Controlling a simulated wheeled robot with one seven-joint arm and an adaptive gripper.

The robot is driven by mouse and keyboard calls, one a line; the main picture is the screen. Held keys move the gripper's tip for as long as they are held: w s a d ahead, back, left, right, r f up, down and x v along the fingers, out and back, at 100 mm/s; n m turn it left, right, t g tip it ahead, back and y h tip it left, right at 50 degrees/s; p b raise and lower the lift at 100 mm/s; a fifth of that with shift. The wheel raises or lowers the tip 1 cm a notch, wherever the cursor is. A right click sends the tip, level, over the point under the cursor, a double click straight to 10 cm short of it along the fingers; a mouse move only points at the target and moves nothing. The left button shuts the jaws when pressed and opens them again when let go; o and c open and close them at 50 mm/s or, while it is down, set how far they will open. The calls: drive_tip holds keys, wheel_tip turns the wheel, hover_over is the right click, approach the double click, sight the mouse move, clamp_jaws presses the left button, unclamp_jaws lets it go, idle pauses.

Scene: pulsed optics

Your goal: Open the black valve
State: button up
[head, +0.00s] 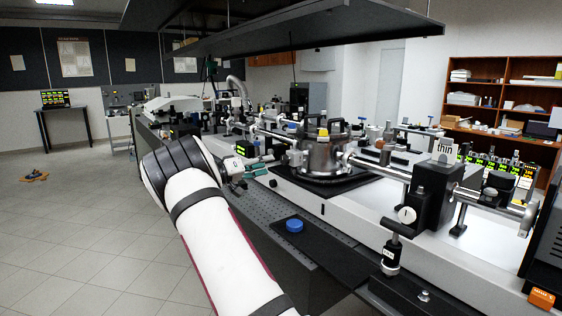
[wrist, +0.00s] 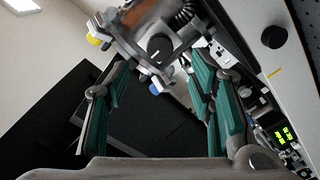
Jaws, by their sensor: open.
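In the wrist view, a round black knob (wrist: 160,46), which looks like the black valve, sits on metal fittings ahead of my gripper. My gripper (wrist: 160,72) has its two teal-padded fingers spread apart, one on each side of the view, with nothing between the pads that I can see held. The knob appears beyond the fingertips; I cannot tell the exact gap. In the head view, my gripper (head: 263,165) points right toward the round metal chamber (head: 322,158). I cannot clearly pick out the black knob there.
A yellow knob (wrist: 94,41) and a blue knob (wrist: 155,89) lie close to the black one. Another black knob (wrist: 273,37) is at the upper right. The optical bench holds tubes and posts. A blue cap (head: 294,225) sits near its front edge. Open floor lies left.

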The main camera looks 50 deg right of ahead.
sight(283, 160)
drive_tip(key=x, duration=0.7)
drive_tip(key=shift+d, duration=0.25)
drive_tip(key=c, duration=1.2)
